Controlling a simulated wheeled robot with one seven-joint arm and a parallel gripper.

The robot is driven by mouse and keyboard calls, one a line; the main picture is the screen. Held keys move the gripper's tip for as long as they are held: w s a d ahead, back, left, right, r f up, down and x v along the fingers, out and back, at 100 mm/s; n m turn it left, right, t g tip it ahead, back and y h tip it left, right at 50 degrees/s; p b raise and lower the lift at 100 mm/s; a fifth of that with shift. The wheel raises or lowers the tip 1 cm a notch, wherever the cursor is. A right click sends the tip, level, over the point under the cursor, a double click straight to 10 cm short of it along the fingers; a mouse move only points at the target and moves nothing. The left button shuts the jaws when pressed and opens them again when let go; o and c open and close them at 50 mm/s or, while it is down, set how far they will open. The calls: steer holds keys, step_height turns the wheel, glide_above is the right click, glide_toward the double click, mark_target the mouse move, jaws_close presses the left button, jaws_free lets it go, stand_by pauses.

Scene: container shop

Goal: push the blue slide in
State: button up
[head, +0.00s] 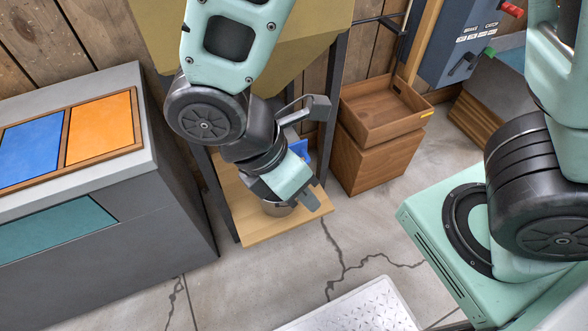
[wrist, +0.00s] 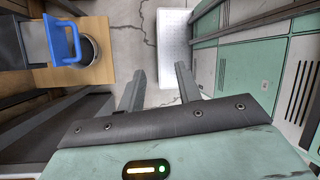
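The blue slide (head: 302,150) shows as a small blue piece behind my wrist in the head view, mostly hidden. In the wrist view the blue slide (wrist: 64,46) looks like a U-shaped blue handle at the upper left, standing out from a grey part, above a round bucket (wrist: 90,50). My gripper (head: 290,199) is in front of the hopper stand in the head view. In the wrist view my gripper (wrist: 160,68) has its two fingers apart with nothing between them. It is to the right of the blue slide and not touching it there.
A tan hopper (head: 150,30) on dark legs stands over a wooden shelf (head: 265,229). Brown wooden boxes (head: 383,160) stand to the right. A grey cabinet (head: 110,215) with blue and orange panels stands left. A pale patterned plate (head: 365,308) lies on the open, cracked floor.

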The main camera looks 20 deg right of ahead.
steer(key=w+a+f+n+t+h+b, duration=0.2)
steer(key=w+f+n+t+h, duration=0.15)
steer(key=f+n+t, duration=0.6)
steer(key=w+a+f+n+t+h+b, duration=0.2)
steer(key=w+f+n+t+h+b, duration=0.15)
steer(key=f+n, duration=1)
steer(key=w+d+n, duration=0.1)
steer(key=w+d, duration=0.3)
steer(key=w+d+r+n, duration=0.1)
steer(key=w+d, duration=0.3)
steer(key=w+d+n+p, duration=0.1)
steer(key=w+d, duration=0.2)
steer(key=d, duration=0.1)
steer(key=shift+w+r, duration=0.2)
steer(key=shift+w, duration=0.2)
